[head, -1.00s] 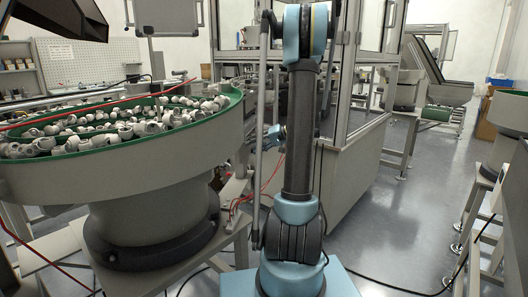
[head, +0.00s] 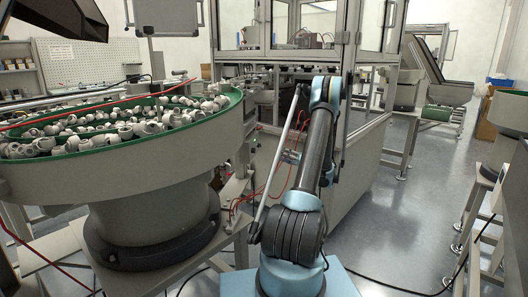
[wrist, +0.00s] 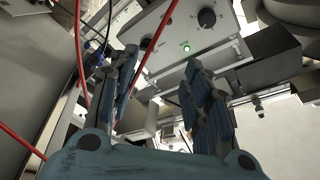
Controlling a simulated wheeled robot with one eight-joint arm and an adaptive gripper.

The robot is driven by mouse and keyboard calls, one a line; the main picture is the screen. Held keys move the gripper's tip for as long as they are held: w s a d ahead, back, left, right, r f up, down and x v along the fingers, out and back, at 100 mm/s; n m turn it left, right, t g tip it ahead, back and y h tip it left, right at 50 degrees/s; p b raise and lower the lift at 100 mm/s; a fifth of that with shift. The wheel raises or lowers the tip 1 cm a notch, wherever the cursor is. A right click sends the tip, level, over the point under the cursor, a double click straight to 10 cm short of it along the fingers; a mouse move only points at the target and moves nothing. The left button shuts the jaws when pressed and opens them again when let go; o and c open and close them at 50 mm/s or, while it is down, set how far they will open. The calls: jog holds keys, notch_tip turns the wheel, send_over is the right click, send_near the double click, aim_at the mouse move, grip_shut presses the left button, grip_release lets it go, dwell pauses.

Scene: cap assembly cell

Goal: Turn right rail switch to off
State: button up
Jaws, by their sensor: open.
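In the wrist view, a light grey control box (wrist: 178,38) is at the top, beyond my fingers. It carries a black round knob (wrist: 207,18), a second dark knob (wrist: 146,44) and a small lit green light or switch (wrist: 186,47). Which control is the right rail switch, I cannot tell. My gripper (wrist: 161,70) is open and empty, with one blue-grey finger on each side of the view. The right fingertip lies just below the green light in the picture; no contact can be made out. In the head view my arm hides much of this area.
Red cables (wrist: 158,45) cross the wrist view near the left finger. In the head view, a bowl feeder (head: 130,190) full of white-grey parts stands at left. A framed glass-panelled machine (head: 355,160) stands behind my arm. Open floor (head: 400,225) lies to the right.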

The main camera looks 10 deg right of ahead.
jog(key=t, duration=0.2)
send_near(259, 146)
jog(key=x, duration=0.7)
jog(key=shift+w+d+y, duration=0.3)
jog(key=shift+w+y, duration=0.05)
jog(key=shift+y, duration=0.05)
jog(key=shift+f, duration=0.1)
jog(key=shift+c, duration=0.6)
grip_shut()
